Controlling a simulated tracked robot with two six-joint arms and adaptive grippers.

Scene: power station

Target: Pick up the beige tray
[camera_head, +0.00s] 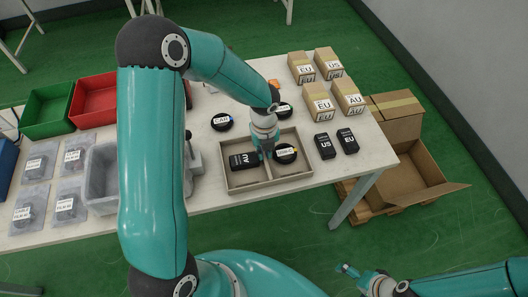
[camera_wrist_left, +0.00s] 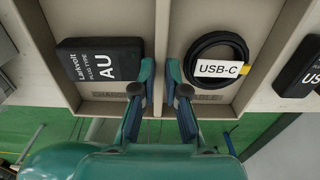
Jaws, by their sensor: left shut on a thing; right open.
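The beige tray (camera_head: 243,187) lies on the white table near its front edge. A divider splits it into two compartments. The left one holds a black AU box (camera_head: 244,160). The right one holds a black coiled cable (camera_head: 285,155), labelled USB-C in the left wrist view (camera_wrist_left: 218,69). My left gripper (camera_head: 268,154) reaches down at the tray's middle and is shut on the divider; its fingers (camera_wrist_left: 160,75) stand on either side of it in the left wrist view. My right gripper (camera_head: 352,275) is open and empty, low at the right, away from the table.
Black US (camera_head: 325,146) and EU (camera_head: 348,141) boxes stand right of the tray. Several cardboard boxes (camera_head: 320,102) stand behind them. More coils (camera_head: 222,121) lie behind the tray. A grey bin (camera_head: 101,178) and bagged items (camera_head: 70,208) are at left. An open carton (camera_head: 420,176) is beside the table.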

